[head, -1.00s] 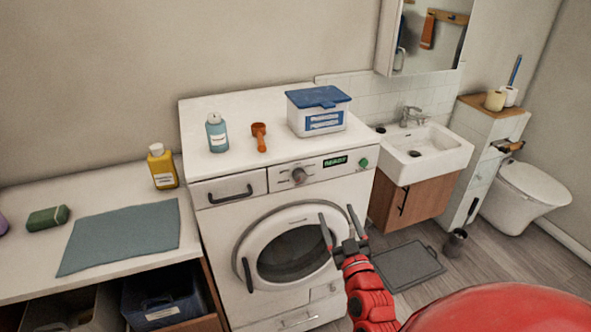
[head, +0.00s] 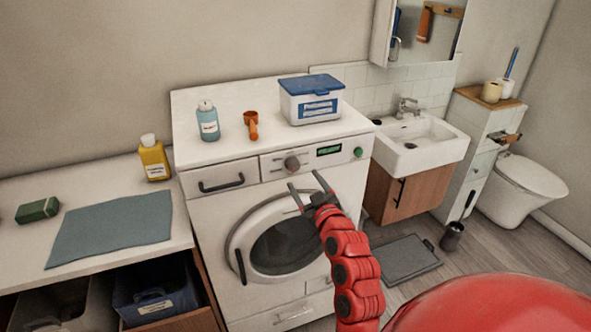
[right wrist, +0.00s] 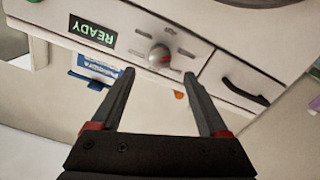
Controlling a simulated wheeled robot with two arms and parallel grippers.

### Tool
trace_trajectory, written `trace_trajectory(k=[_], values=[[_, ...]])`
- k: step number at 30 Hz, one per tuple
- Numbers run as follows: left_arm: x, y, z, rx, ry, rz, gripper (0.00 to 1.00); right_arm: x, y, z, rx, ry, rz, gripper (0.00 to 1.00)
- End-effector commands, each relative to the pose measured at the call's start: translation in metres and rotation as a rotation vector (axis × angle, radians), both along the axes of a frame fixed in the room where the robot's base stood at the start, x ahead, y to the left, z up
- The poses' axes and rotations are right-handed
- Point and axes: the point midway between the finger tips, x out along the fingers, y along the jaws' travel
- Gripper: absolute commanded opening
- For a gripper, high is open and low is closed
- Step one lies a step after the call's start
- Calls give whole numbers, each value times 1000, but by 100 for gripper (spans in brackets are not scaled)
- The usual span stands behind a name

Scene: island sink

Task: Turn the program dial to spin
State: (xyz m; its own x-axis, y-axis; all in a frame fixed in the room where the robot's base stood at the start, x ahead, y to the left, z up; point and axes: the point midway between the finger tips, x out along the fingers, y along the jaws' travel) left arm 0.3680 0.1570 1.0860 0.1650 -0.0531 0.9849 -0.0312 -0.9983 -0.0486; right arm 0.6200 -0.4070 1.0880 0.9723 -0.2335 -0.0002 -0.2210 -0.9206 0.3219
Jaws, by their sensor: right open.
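The washing machine (head: 205,270) stands in the middle of the head view. Its grey program dial (head: 292,163) sits on the front panel, between the detergent drawer (head: 220,178) and a green-lit display (head: 328,150). My right gripper (head: 305,182) is open and empty, in front of the machine just below the dial in the picture. In the right wrist view the dial (right wrist: 159,55) appears upside down, ahead of and between the open fingers (right wrist: 160,78), apart from them. The display there reads READY. My left gripper is not in view.
On the machine top stand a blue bottle (head: 208,122), an orange scoop (head: 251,124) and a blue-lidded box (head: 311,101). A green button (head: 358,152) is right of the display. A sink (head: 415,145) stands to the right, a counter (head: 100,180) to the left.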

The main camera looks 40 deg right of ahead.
Motion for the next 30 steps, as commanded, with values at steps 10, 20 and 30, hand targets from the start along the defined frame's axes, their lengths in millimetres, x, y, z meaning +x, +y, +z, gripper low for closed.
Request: trace_trajectory(k=[10, 20, 30], values=[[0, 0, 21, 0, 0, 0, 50, 56, -13, 3, 1, -1, 0, 78], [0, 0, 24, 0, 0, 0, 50, 70, -16, -1, 1, 2, 0, 78], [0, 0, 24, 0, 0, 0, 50, 70, -17, -1, 0, 1, 0, 51]])
